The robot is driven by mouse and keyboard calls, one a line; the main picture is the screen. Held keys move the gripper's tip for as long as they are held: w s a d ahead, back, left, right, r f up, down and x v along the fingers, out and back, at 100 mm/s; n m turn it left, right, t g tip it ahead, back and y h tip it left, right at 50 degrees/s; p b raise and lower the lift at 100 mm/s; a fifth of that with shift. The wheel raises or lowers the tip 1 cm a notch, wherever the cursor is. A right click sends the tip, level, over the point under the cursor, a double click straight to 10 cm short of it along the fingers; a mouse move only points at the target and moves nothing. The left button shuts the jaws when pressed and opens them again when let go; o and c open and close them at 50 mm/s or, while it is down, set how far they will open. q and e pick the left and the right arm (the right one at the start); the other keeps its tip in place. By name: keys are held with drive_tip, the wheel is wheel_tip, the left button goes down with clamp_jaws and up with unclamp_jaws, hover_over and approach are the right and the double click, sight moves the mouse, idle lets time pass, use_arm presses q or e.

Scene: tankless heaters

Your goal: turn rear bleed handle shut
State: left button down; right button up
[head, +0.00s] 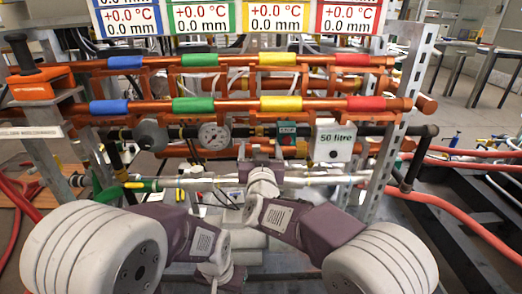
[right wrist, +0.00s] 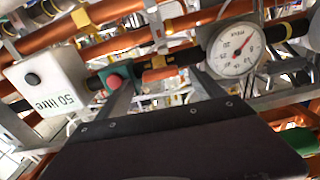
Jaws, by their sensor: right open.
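No part is clearly identifiable as the rear bleed handle. In the head view, the front pipe line carries a round gauge (head: 214,136), a green block (head: 287,133) and a white "50 litre" box (head: 333,141). My right gripper (head: 262,163) is just below this line, left of the box; its fingers are hard to make out there. The red-buttoned block (right wrist: 117,80) is beside the left finger.
Orange pipes with blue, green, yellow (head: 280,104) and red bands run across above. A grey metal upright (head: 408,100) stands at the right. White pipes (head: 310,180) cross low down. A red hose (head: 455,220) lies at the right. Display panels (head: 275,17) hang at the top.

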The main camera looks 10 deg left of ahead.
sight(260, 143)
drive_tip(key=shift+x, duration=1.5)
drive_tip(key=c, duration=1.4)
drive_tip(key=shift+o, duration=0.2)
